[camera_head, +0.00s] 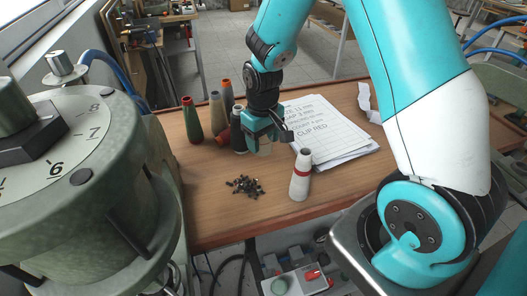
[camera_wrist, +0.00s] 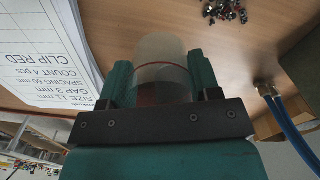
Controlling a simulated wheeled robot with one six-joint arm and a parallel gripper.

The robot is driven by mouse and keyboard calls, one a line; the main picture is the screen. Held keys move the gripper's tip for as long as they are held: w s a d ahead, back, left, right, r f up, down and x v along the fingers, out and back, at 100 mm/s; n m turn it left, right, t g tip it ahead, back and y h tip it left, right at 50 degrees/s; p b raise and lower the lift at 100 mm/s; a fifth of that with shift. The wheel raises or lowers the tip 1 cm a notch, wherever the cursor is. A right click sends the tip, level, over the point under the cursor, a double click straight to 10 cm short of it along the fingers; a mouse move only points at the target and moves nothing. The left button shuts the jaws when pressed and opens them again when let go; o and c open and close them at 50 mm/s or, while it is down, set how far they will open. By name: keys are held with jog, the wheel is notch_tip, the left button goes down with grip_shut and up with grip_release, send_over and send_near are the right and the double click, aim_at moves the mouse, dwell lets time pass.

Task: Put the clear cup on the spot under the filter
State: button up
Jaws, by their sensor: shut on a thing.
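My gripper (camera_head: 262,143) is above the wooden bench and shut on the clear cup (camera_head: 265,150). In the wrist view the clear cup (camera_wrist: 160,50) is between the two teal fingers of my gripper (camera_wrist: 160,85). It is see-through, with a thin red line around it and a brownish-red tint near the fingers. Its lower end is partly hidden by the gripper in the wrist view. I cannot make out the filter or the spot under it in either view.
A white cone with a red band (camera_head: 299,178) stands at the bench front, beside a pile of small dark parts (camera_head: 245,186). Several thread cones (camera_head: 192,120) stand behind left. Papers (camera_head: 335,140) lie right. A large green dial machine (camera_head: 90,200) fills the left.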

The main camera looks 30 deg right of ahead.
aim_at(263, 166)
jog(key=shift+f+p, duration=0.3)
jog(key=shift+f, duration=2.55)
jog(key=shift+f, duration=0.2)
jog(key=o, duration=1.1)
jog(key=shift+c, duration=0.2)
jog(key=shift+r, duration=0.15)
